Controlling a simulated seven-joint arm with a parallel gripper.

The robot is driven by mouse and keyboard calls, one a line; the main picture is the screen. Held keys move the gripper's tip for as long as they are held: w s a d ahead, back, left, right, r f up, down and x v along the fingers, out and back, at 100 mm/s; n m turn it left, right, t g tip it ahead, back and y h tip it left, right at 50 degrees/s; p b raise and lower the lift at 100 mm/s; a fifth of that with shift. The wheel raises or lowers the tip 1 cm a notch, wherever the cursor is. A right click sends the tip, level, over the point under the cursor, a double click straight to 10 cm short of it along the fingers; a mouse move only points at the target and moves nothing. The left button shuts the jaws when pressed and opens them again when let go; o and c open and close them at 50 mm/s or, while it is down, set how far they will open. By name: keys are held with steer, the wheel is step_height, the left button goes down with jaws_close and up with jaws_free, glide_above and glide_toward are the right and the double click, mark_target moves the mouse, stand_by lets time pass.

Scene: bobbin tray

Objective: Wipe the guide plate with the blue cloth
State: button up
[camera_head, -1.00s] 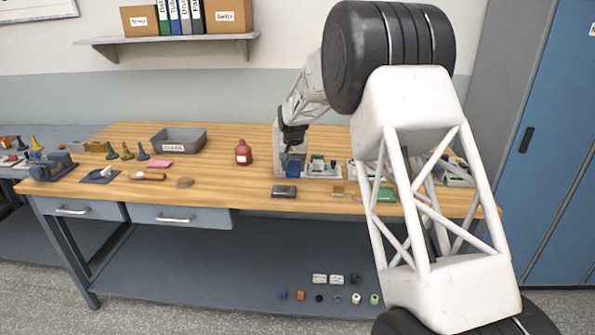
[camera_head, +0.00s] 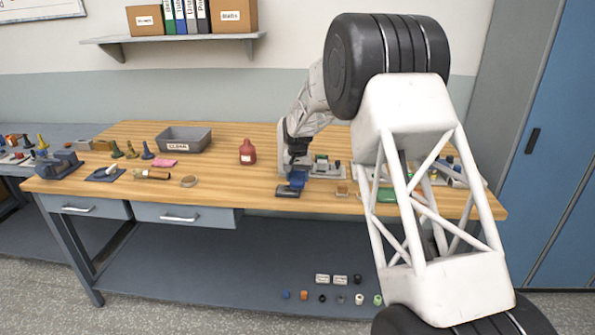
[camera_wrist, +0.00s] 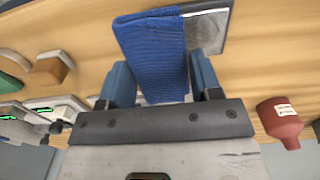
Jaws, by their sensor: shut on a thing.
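My gripper (camera_head: 296,160) is shut on the blue cloth (camera_head: 299,178), which hangs from between the fingers as a ribbed, folded strip. In the wrist view the cloth (camera_wrist: 152,50) fills the space between the two blue-grey fingers of my gripper (camera_wrist: 162,80). The guide plate (camera_head: 286,191), a flat grey plate with a dark border, lies near the front edge of the bench. In the wrist view the cloth covers part of the plate (camera_wrist: 211,28). I cannot tell whether the cloth touches it.
A red bottle (camera_head: 248,152) stands left of my gripper. A grey labelled bin (camera_head: 184,140) is further left at the back. A small tan block (camera_head: 342,190) and a green piece (camera_head: 386,195) lie to the right. The bench left of the plate is largely clear.

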mark_target(298, 190)
step_height(298, 190, down, 2)
steer(key=shift+f, duration=0.25)
steer(key=shift+a+f, duration=0.55)
steer(key=shift+c, duration=0.3)
steer(key=shift+a+f, duration=0.15)
steer(key=shift+a, duration=2.9)
steer(key=shift+d, duration=3.6)
steer(key=shift+r, duration=4.15)
